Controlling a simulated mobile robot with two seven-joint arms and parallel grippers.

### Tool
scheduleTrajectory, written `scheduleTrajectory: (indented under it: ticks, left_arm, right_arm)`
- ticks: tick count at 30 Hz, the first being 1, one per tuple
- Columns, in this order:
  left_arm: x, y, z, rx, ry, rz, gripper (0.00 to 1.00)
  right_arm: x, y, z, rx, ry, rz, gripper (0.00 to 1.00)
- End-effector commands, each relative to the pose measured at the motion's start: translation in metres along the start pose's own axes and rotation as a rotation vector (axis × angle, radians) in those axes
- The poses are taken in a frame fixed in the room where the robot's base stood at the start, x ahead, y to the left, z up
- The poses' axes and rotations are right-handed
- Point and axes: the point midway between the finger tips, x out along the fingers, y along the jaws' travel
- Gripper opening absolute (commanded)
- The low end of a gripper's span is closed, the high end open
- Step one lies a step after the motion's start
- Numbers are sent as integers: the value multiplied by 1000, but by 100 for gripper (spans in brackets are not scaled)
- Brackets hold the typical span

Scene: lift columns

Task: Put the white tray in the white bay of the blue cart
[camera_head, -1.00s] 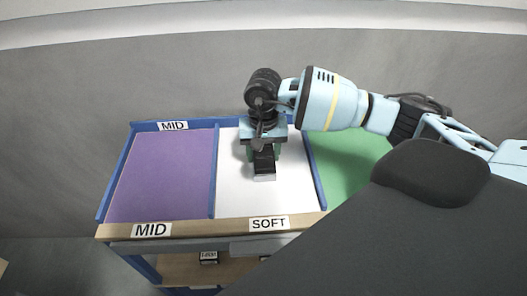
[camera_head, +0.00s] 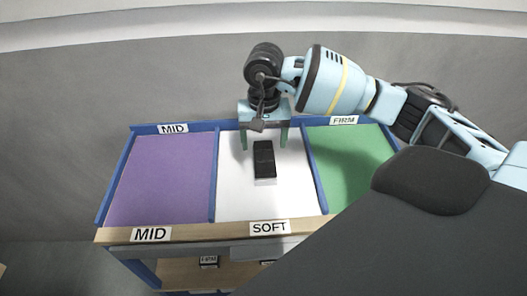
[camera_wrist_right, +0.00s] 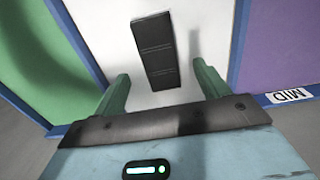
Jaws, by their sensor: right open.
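The blue cart (camera_head: 214,178) has a white bay (camera_head: 237,200) in the middle, labelled SOFT at its front edge. The dark piece also shows in the right wrist view (camera_wrist_right: 155,50). My right gripper (camera_head: 264,143) is open and empty, above and behind the piece. Its green fingers (camera_wrist_right: 160,83) are apart and clear of the piece. My left gripper is not in view.
A purple bay (camera_head: 163,177) labelled MID lies left of the white bay, and a green bay (camera_head: 350,170) labelled FIRM lies right. Blue dividers separate them. A lower wooden shelf (camera_head: 190,268) holds labelled items. A grey wall stands behind.

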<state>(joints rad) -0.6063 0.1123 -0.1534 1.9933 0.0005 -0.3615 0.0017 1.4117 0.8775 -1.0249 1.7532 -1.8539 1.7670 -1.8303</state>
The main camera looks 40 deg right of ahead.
Motion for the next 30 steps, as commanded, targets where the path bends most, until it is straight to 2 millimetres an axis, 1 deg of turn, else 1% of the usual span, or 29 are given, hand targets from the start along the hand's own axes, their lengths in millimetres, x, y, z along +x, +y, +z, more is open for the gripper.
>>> scheduleTrajectory:
  ticks: [1, 3, 6, 9, 12, 17, 30]
  left_arm:
    - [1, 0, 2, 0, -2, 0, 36]
    - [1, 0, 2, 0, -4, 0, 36]
    - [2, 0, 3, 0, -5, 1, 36]
    - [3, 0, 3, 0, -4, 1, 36]
    - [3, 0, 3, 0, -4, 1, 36]
    - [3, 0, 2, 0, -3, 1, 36]
    - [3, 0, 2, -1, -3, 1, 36]
  right_arm:
    - [-10, 0, -1, 0, 2, -2, 74]
    - [-24, 0, -1, 1, 2, -2, 74]
    - [-39, 0, 0, 0, 1, -1, 74]
    - [-51, 0, 0, 0, 0, 0, 74]
    - [-58, 0, 0, 0, -1, 0, 74]
    - [-61, 0, 0, 0, -1, 1, 74]
    - [-61, 0, 0, 0, -1, 1, 74]
